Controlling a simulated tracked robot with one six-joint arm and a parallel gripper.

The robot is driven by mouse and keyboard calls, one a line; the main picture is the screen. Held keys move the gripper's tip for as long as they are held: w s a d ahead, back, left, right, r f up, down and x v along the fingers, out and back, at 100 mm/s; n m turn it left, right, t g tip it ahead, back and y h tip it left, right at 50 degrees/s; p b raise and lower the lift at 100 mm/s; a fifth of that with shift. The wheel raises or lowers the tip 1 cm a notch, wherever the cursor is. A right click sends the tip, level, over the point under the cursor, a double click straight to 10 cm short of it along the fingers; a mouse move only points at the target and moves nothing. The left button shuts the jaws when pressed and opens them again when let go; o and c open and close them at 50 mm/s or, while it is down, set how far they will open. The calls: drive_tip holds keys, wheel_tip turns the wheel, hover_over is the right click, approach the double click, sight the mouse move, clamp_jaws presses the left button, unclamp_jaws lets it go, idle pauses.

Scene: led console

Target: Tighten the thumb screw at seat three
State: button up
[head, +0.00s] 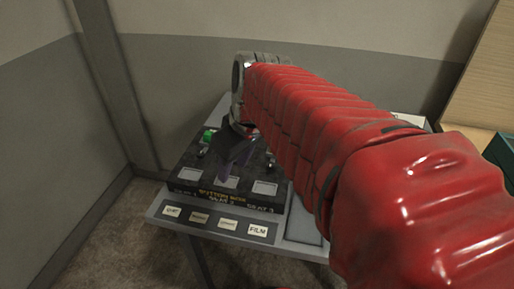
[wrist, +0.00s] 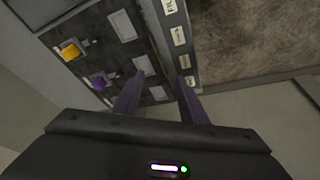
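The dark console (head: 228,190) stands on a grey table, with a "SEAT 3" label (head: 260,209) at its front right. Whether that is the thumb screw is too small to tell. A purple piece (wrist: 98,82) sits in the middle row. My gripper (wrist: 160,90) has its purple fingers apart, with nothing between them, above the console's front edge. In the head view my gripper (head: 235,155) and arm hide the console's back right.
A green piece (head: 208,135) is at the console's left. Pale square panels (head: 265,188) line its front. Walls stand behind and left. A wooden panel (head: 485,85) and dark green box are at right.

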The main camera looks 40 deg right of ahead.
sight(270, 164)
drive_tip(key=d+n+y, duration=0.1)
drive_tip(key=d+n, duration=0.1)
drive_tip(key=d, duration=1.7)
drive_tip(key=shift+r+y, duration=0.3)
drive_tip(key=shift+r, duration=0.05)
drive_tip(key=x, duration=1.3)
drive_tip(key=shift+w+a+f, duration=0.1)
drive_tip(key=shift+w+f, duration=0.1)
drive_tip(key=shift+f, duration=0.15)
drive_tip(key=shift+c, duration=0.5)
